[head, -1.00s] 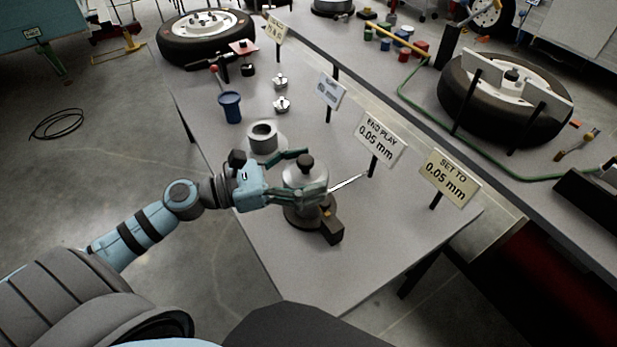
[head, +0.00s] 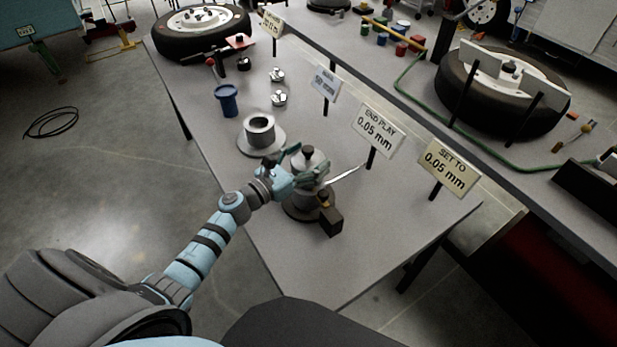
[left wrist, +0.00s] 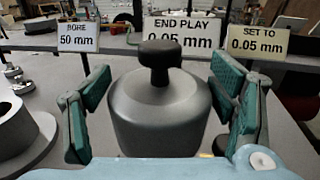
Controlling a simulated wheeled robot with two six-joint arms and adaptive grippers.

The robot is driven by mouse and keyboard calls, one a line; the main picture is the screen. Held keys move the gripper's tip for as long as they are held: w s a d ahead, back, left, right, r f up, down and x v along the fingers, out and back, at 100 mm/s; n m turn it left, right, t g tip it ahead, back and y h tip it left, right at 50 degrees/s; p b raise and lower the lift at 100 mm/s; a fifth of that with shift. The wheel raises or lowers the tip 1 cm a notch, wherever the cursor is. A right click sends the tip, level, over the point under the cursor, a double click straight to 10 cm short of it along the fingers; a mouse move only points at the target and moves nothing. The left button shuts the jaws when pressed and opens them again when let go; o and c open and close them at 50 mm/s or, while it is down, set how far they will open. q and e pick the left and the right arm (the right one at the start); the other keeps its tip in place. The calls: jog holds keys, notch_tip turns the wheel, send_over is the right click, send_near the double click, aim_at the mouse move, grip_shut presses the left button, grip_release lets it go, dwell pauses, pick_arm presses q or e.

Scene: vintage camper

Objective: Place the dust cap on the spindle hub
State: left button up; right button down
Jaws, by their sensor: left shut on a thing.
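In the left wrist view the fingers (left wrist: 162,110) flank the cap. A grey body on a dark round base (head: 296,212), probably the spindle hub, is directly below. The fingers hide the joint, so I cannot tell whether the cap touches it. My right gripper is not in view.
A hollow grey ring on a flange (head: 260,130) and a blue cup (head: 227,100) are behind, to the left. Signs (head: 376,130) line the right edge. The table's front is clear.

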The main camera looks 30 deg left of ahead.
aim_at(308, 168)
pick_arm(q)
notch_tip(308, 168, down, 4)
jog(key=shift+r+b, duration=0.15)
jog(key=shift+b, duration=0.7)
jog(key=shift+f, duration=0.2)
jog(key=o, duration=1.2)
jog(key=shift+r, duration=0.1)
jog(key=shift+o, duration=0.2)
jog(key=shift+r, duration=0.1)
